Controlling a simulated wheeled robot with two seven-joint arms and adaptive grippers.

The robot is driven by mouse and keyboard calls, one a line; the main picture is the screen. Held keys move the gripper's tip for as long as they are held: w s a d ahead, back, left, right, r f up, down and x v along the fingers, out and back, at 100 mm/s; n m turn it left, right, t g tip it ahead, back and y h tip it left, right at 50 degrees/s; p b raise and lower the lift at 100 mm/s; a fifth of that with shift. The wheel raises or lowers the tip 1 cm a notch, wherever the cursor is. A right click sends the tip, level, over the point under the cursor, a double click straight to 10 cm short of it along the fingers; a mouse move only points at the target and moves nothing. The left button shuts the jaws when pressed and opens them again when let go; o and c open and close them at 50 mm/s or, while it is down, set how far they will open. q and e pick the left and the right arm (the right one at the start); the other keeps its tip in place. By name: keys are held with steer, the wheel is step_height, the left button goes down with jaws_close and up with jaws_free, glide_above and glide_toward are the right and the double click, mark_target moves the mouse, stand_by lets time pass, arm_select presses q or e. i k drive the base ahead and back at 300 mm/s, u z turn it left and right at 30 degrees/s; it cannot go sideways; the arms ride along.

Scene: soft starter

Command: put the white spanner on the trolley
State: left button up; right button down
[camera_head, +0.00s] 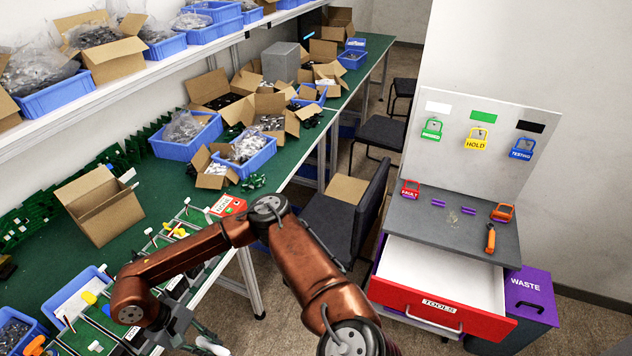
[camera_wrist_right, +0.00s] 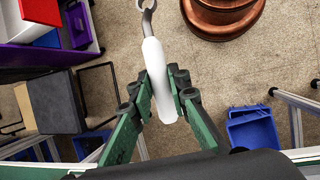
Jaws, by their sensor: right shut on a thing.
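The white spanner (camera_wrist_right: 157,68) has a white handle and a grey metal open end. My right gripper (camera_wrist_right: 161,90) is shut on the handle, with green fingers on both sides. The grey end points away from the gripper, over the floor. In the head view my right gripper (camera_head: 200,338) is low at the workbench's front edge, and the spanner is only partly visible there. The trolley (camera_head: 455,232) is at the right, well apart from the gripper, with a grey top and an open red drawer (camera_head: 420,304) marked TOOLS. My left gripper is not in view.
The trolley top carries a red padlock (camera_head: 410,189), an orange padlock (camera_head: 502,212) and an orange-handled tool (camera_head: 490,238). A purple waste bin (camera_head: 531,292) stands beside it. A dark chair (camera_head: 345,215) stands between workbench and trolley. Blue bins and cardboard boxes crowd the green workbench (camera_head: 150,222).

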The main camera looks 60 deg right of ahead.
mark_target(488, 249)
steer(key=z, duration=1.65)
steer(key=i, duration=1.3)
steer(key=z, duration=1.15)
steer(key=i, duration=1.1)
steer(key=z, duration=0.3)
